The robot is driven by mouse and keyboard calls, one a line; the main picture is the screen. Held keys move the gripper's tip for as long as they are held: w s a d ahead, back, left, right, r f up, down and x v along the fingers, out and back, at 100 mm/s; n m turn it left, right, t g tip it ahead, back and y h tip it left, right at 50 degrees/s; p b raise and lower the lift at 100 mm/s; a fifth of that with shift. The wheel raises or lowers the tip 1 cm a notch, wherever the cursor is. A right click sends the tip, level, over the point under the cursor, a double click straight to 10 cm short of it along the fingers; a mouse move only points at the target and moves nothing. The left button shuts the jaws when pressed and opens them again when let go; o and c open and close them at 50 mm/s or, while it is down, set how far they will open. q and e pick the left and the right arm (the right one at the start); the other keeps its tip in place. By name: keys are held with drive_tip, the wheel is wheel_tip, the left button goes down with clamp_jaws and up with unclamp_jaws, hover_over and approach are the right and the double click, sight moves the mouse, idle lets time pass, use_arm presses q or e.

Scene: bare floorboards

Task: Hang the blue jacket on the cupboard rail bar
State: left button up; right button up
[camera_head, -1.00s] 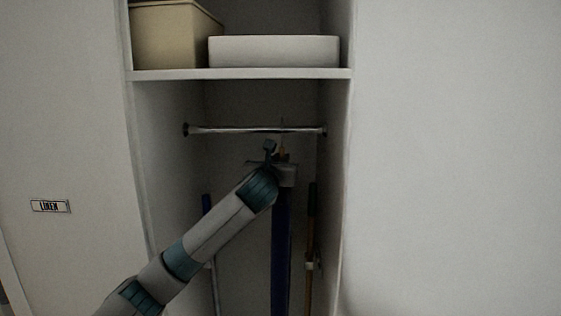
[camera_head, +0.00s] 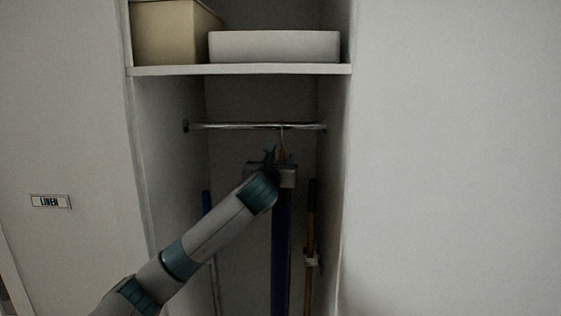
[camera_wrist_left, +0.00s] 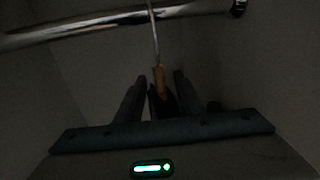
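The blue jacket (camera_head: 282,245) hangs upright and edge-on inside the cupboard, below the rail bar (camera_head: 235,126). Its hanger has a wooden neck (camera_wrist_left: 160,80) and a thin wire hook (camera_head: 282,131) that reaches up to the rail, right of its middle. In the left wrist view the wire crosses in front of the rail (camera_wrist_left: 100,22); the hook's top is out of frame. My left gripper (camera_head: 272,168) is just below the rail at the hanger's neck. Its fingers (camera_wrist_left: 160,92) stand on either side of the neck, with narrow gaps showing. My right gripper is not in view.
A shelf (camera_head: 240,70) above the rail holds a beige box (camera_head: 165,35) and a white box (camera_head: 275,46). A blue pole (camera_head: 207,205) and a brown-handled tool (camera_head: 311,220) stand inside. The cupboard's side walls are close on both sides. A LINEN label (camera_head: 50,201) is at left.

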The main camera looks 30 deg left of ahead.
use_arm(q)
drive_tip(key=shift+f, duration=0.15)
drive_tip(key=shift+s+d+p, duration=0.25)
drive_tip(key=shift+s+p, duration=0.1)
drive_tip(key=shift+s, duration=0.35)
drive_tip(key=p+v, duration=0.5)
drive_tip(key=v, duration=1.1)
